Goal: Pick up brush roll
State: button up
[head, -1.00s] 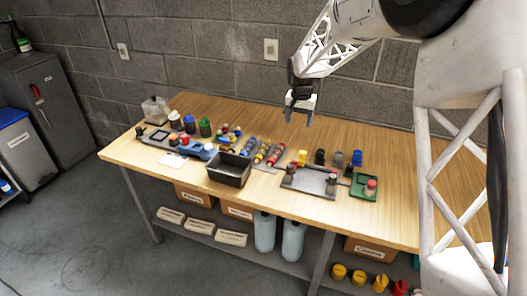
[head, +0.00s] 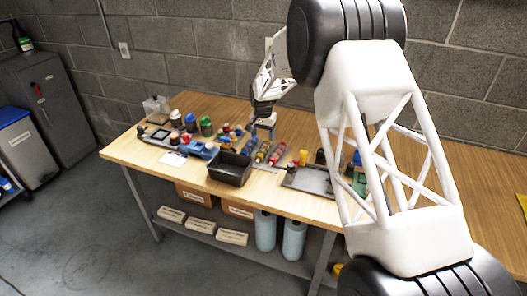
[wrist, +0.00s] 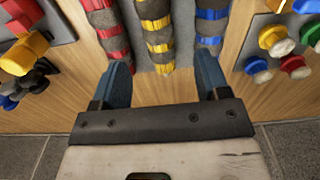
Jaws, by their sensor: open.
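Three striped rolls lie side by side on a grey holder on the bench: a red and grey roll (wrist: 108,30), a yellow and grey roll (wrist: 157,24) and a blue and grey roll (wrist: 210,14). In the head view they are small, with the red roll (head: 277,153) on the right. My gripper (wrist: 163,62) is open and empty. Its blue fingers point at the near ends of the rolls, and the yellow roll's end shows between them. In the head view my gripper (head: 262,124) is over the rolls' far end. I cannot tell the exact height gap.
A black open bin (head: 230,170) stands left of the rolls near the front edge. A grey tray (head: 308,181) lies to the right. Coloured knobs on grey plates flank the rolls in the wrist view. A wall stands behind the bench (head: 128,160).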

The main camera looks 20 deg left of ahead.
aim_at(263, 147)
jog(key=shift+f, duration=1.3)
jog(key=shift+d+f, duration=0.15)
jog(key=shift+f, duration=2.45)
jog(key=c, duration=1.1)
